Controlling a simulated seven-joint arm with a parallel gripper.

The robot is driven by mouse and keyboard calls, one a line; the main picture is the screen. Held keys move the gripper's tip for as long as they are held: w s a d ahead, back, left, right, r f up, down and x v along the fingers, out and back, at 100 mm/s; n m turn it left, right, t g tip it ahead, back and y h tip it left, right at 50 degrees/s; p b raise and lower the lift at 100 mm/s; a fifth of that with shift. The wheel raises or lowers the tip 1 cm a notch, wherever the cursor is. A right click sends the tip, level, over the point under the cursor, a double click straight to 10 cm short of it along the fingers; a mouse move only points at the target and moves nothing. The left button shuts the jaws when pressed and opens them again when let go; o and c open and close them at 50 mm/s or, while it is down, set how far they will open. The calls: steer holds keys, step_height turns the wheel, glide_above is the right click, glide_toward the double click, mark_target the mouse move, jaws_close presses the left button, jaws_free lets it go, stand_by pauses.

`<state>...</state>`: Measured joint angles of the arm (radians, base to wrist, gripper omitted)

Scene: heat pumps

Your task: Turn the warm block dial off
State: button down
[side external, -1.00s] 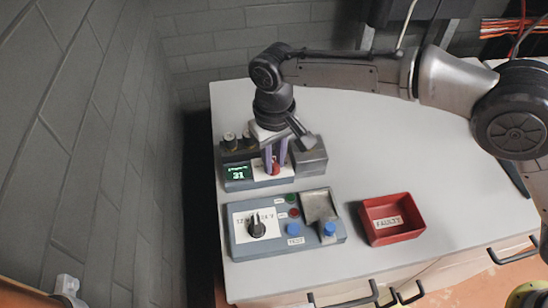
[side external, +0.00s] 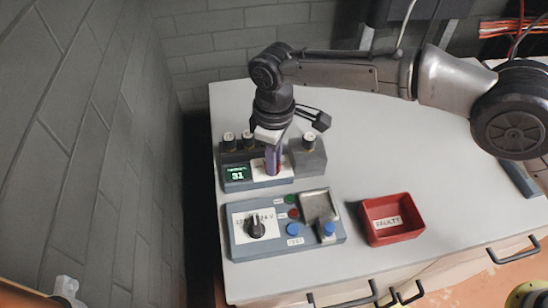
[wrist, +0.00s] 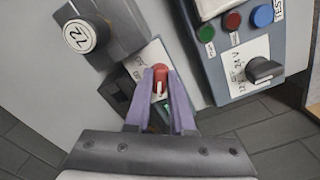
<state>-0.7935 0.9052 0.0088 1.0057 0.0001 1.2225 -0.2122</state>
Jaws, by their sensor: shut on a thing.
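The warm block (side external: 262,184) is a grey unit with a green-lit display (side external: 236,173) at the back left of the table. Its red dial (wrist: 160,77) shows in the wrist view, with a white pointer mark aimed down the picture. My gripper (wrist: 160,98) is shut on the red dial, one purple finger on each side. In the side view my gripper (side external: 273,172) points down at the block's front, and its fingers mostly hide the dial. The labels around the dial are partly covered.
In front is a test panel (side external: 270,244) with a black knob (side external: 256,228) and coloured buttons. A red bin (side external: 392,237) marked FAULTY stands to its right.

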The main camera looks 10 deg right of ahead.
steer(key=shift+n, duration=0.3)
steer(key=c, duration=0.8)
jaws_free()
step_height(320, 180, up, 14)
steer(key=shift+f, duration=0.1)
stand_by(0.5)
